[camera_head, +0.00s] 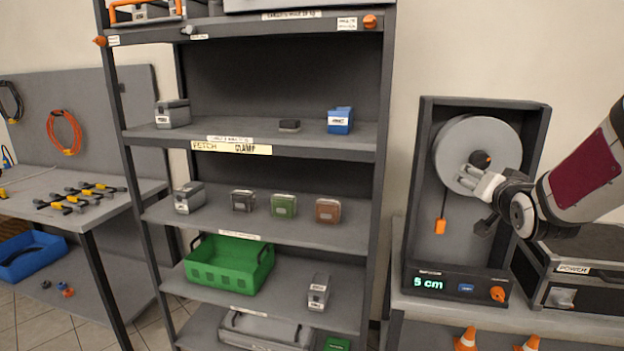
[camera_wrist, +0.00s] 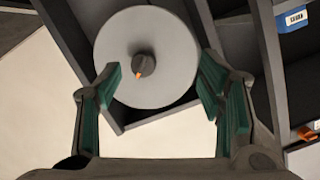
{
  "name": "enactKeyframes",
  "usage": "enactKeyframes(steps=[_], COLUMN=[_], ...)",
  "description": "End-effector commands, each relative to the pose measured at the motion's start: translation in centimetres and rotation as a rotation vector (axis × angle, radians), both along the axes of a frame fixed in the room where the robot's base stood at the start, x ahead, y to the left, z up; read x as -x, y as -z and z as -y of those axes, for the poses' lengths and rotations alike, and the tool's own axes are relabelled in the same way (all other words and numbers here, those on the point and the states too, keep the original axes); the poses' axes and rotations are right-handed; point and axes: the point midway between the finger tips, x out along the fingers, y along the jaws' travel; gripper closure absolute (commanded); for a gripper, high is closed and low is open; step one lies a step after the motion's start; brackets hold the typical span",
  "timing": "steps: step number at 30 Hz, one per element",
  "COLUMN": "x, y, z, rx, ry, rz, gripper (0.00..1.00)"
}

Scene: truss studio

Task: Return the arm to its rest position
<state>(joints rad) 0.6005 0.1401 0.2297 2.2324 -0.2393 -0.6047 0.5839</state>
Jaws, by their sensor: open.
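My gripper (camera_head: 474,203) is open and empty at the right in the head view, in front of the winch-like unit. Its green-padded fingers stand apart in the wrist view (camera_wrist: 160,85). Beyond and between them is a round grey disc (camera_wrist: 170,85) with a dark knob (camera_wrist: 144,64) bearing an orange mark. In the head view the disc (camera_head: 492,135) sits in a dark upright frame (camera_head: 425,180), partly covered by my gripper. I cannot tell the exact gap between the fingers and the disc. My arm (camera_head: 590,175) reaches in from the right edge.
An orange tag (camera_head: 440,227) hangs below the disc. The display (camera_head: 429,284) reads 5 cm. A dark case (camera_head: 575,272) marked POWER stands close under my arm. Orange cones (camera_head: 467,340) are in front. A shelf (camera_head: 260,140) with boxes and a green crate (camera_head: 230,265) stands left.

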Motion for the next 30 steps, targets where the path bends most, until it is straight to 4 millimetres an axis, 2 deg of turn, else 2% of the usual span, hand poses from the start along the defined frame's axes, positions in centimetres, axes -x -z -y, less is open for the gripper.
enactKeyframes(steps=[1,5,8,11,15,21,25,30], x=[1.2,5.3,9.2,13.8,20.7,30.1,33.8,35.5], y=[-0.6,-0.4,0.0,0.6,1.8,3.8,4.7,5.2], z=[-1.9,-5.6,-8.2,-10.6,-13.8,-17.1,-18.2,-18.6], rx=[0.036,0.112,0.157,0.193,0.230,0.257,0.264,0.266], ry=[-0.014,-0.044,-0.079,-0.125,-0.219,-0.383,-0.459,-0.496], rz=[-0.058,-0.237,-0.370,-0.499,-0.670,-0.868,-0.943,-0.979], gripper=[0.38,0.38,0.38,0.38,0.38,0.38,0.38,0.38])
